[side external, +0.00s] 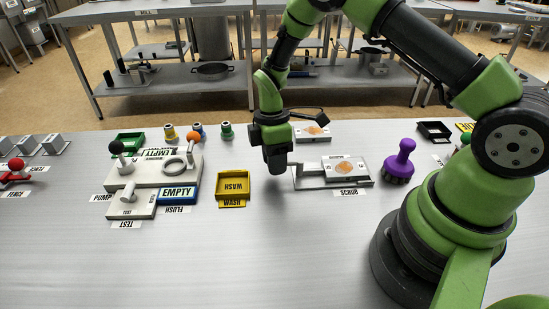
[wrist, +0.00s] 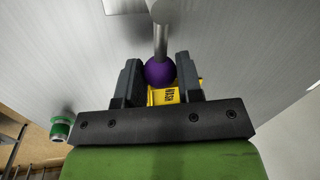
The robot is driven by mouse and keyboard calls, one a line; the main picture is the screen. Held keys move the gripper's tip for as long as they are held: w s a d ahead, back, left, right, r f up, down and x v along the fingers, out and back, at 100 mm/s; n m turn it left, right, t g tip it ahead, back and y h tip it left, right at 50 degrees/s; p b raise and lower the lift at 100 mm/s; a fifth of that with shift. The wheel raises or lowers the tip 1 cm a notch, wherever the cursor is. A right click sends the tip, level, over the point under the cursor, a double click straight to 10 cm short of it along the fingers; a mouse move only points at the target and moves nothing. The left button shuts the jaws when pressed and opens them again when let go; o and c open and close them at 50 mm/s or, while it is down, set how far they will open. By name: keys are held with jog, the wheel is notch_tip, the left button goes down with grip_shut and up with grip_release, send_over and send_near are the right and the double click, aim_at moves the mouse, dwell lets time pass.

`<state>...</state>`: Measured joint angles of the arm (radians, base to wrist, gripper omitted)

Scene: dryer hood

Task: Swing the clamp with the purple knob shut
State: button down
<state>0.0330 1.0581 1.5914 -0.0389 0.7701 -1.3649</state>
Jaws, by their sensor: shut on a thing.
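The purple knob (wrist: 159,72) sits between my two fingers in the wrist view, and my gripper (wrist: 158,76) is shut on it. A grey metal rod (wrist: 160,38) runs from the knob away from my gripper. In the side view my gripper (side external: 278,168) points down at the left end of the grey clamp base (side external: 310,184) by the SCRUB label. My fingers hide the knob there. A thin arm of the clamp (side external: 296,164) shows just right of my fingers. A white plate with an orange patch (side external: 346,168) lies on the base.
A yellow WASH tray (side external: 233,186) stands left of my gripper. A purple-handled brush (side external: 400,160) stands right of the clamp. A second plate with an orange patch (side external: 312,132) lies behind. A grey fixture with levers (side external: 153,171) is further left. The front table is clear.

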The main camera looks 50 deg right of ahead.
jog(key=shift+s, duration=0.1)
jog(key=c, duration=0.8)
grip_release()
jog(key=shift+r, duration=0.15)
jog(key=r, duration=0.3)
jog(key=w+r, duration=0.1)
jog(key=r, duration=0.2)
jog(key=d+r, duration=0.1)
jog(key=r, duration=0.2)
jog(key=shift+w+r, duration=0.25)
jog(key=shift+w, duration=0.1)
jog(key=s+a+r+m+t, duration=0.1)
jog(key=s+r+m+t, duration=0.2)
jog(key=s+r+m, duration=0.45)
jog(key=s+a+r+m+t, duration=0.1)
jog(key=s+r+m+t, duration=0.2)
jog(key=r, duration=0.7)
jog(key=s+m+t, duration=0.1)
jog(key=s, duration=0.2)
jog(key=s+r+m+t, duration=0.1)
jog(key=s+m, duration=0.1)
jog(key=s, duration=0.1)
jog(key=s+a+m+t, duration=0.1)
jog(key=s+m, duration=0.1)
jog(key=s, duration=0.1)
jog(key=shift+s+r+y, duration=0.15)
jog(key=shift+s+y, duration=0.05)
jog(key=shift+y, duration=0.2)
